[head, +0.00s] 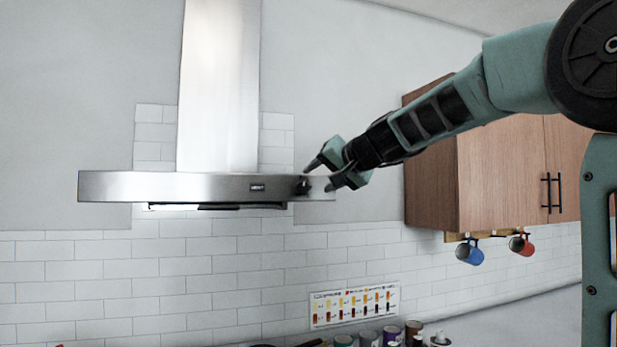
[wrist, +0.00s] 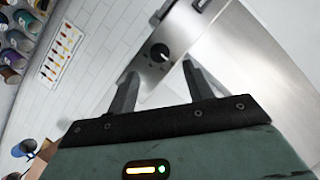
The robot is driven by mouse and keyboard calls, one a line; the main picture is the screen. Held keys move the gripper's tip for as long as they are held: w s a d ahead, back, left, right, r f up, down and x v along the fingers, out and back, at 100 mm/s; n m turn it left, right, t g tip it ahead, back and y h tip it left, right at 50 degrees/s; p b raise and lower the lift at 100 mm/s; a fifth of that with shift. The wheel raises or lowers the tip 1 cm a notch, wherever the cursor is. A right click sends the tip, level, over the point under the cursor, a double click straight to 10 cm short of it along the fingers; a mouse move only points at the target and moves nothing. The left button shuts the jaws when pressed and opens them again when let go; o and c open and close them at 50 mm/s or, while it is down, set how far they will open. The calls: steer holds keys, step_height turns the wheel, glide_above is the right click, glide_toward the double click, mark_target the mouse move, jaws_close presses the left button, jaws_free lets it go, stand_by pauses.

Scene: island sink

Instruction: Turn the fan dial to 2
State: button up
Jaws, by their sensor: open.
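The fan dial is a small black round knob (head: 302,187) near the right end of the range hood's steel front band (head: 200,187). It also shows in the wrist view (wrist: 159,53), just beyond and between the two fingertips, with a light pointer line on its face. The markings around it are too small to read. My gripper (head: 321,176) is open in front of the hood's right end, one finger above the dial's height and one below right. In the wrist view my gripper (wrist: 159,72) holds nothing, and the fingers look apart from the dial.
A wooden cabinet (head: 430,180) hangs to the right, behind my arm. A blue mug (head: 469,253) and a red mug (head: 521,245) hang beneath it. A chart (head: 354,306) is on the tiled wall above several jars. The wall left of the dial, below the hood, is clear.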

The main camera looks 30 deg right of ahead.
mark_target(305, 186)
steer(key=p+x, duration=0.1)
steer(key=x, duration=0.5)
steer(key=shift+c, duration=0.3)
steer(key=c, duration=0.9)
